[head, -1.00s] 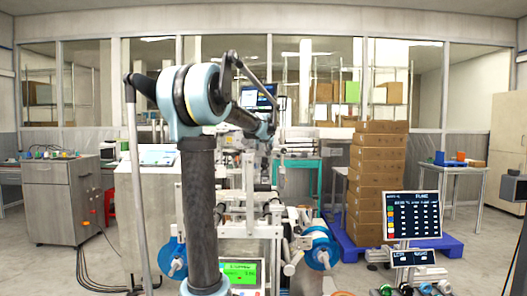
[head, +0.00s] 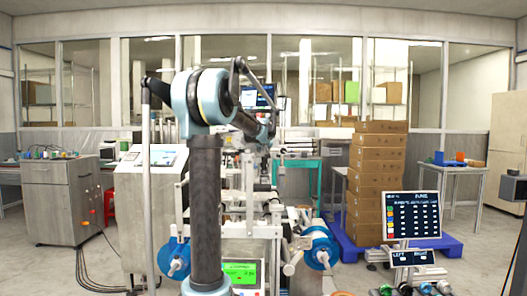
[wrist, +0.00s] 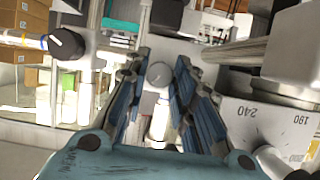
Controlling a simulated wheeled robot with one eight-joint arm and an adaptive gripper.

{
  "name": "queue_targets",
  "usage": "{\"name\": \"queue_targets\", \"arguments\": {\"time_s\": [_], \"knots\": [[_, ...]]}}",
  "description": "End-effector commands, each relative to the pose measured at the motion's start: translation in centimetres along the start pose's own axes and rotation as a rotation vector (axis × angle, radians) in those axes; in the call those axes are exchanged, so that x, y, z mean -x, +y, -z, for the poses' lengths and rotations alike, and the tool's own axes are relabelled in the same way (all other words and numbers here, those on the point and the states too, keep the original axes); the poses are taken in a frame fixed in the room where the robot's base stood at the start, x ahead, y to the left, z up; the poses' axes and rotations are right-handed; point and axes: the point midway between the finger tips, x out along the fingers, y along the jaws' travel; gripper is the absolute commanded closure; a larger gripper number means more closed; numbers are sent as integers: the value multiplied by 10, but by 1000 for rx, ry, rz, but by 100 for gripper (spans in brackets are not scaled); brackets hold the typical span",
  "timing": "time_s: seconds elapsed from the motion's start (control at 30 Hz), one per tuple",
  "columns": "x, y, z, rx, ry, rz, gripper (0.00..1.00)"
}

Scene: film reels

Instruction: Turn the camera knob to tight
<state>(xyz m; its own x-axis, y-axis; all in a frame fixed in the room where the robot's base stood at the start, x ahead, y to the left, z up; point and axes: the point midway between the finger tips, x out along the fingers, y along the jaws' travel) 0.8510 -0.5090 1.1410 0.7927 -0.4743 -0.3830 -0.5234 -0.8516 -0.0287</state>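In the wrist view, my gripper (wrist: 162,60) is open, its two blue-black fingers apart. A small round grey knob (wrist: 158,75) shows in the gap between them, with a pale cylinder below it. I cannot tell whether the fingers touch it, or whether it is the camera knob. A black knob (wrist: 66,43) sits on the end of a banded rod at the upper left. In the head view, my arm hides much of the machine (head: 250,230), and the gripper is not clear.
Blue reels (head: 320,248) flank the machine front, with a green display (head: 240,272) between them. A dark panel screen (head: 413,215) stands at the right. Stacked cartons (head: 378,185) rest on a blue pallet (head: 440,243). A grey cabinet (head: 60,205) is at the left.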

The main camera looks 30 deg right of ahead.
Motion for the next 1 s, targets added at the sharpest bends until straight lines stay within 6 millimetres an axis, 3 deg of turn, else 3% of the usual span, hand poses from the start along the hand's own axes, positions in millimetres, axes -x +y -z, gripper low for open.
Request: {"name": "queue_targets", "arguments": {"time_s": [0.07, 0.47, 1.0], "knots": [[-6, 10, 2, -2, 0, -2, 100], [0, 1, 0, -82, 0, 33, 100], [0, 5, -2, -512, -1, 213, 99]]}}
